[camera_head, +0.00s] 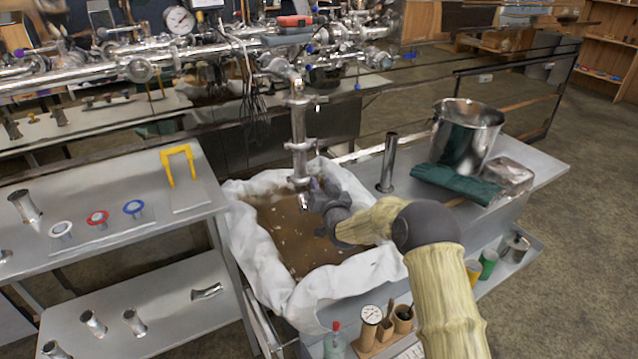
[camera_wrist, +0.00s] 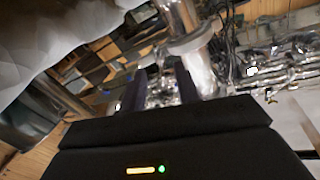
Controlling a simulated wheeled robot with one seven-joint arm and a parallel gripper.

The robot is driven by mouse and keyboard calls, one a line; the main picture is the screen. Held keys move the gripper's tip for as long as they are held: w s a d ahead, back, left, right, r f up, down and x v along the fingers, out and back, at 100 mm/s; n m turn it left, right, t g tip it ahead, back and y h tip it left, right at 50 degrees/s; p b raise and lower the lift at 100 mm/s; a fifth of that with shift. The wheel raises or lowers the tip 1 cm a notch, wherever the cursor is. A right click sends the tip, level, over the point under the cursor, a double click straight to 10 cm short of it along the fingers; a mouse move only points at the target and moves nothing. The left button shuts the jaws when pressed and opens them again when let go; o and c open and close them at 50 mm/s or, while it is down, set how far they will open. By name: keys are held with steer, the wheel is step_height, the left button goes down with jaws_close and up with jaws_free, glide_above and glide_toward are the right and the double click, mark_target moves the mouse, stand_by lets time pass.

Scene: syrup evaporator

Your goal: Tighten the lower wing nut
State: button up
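A shiny vertical steel pipe (camera_head: 298,130) hangs over the white-lined bin in the head view. It has an upper clamp (camera_head: 299,145) and a lower clamp (camera_head: 300,181). My gripper (camera_head: 312,194) is at the pipe's lower end, beside the lower clamp on its right. The lower wing nut cannot be made out; the gripper seems to cover it. In the wrist view, the two dark fingers of my gripper (camera_wrist: 160,92) stand apart, with bright metal showing between them. The pipe (camera_wrist: 185,25) and a clamp ring (camera_wrist: 190,40) are close by. Contact cannot be told.
The white-lined bin (camera_head: 262,275) holds brown liquid below the pipe. A steel pot (camera_head: 467,135), a green cloth (camera_head: 452,184) and an upright tube (camera_head: 388,163) stand on the right counter. A left bench (camera_head: 120,185) carries clamp parts and a yellow handle (camera_head: 180,163).

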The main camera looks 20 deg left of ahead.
steer(key=shift+w+a, duration=0.35)
steer(key=shift+w, duration=0.15)
steer(key=shift+c, duration=0.2)
steer(key=shift+a+r, duration=0.1)
jaws_close()
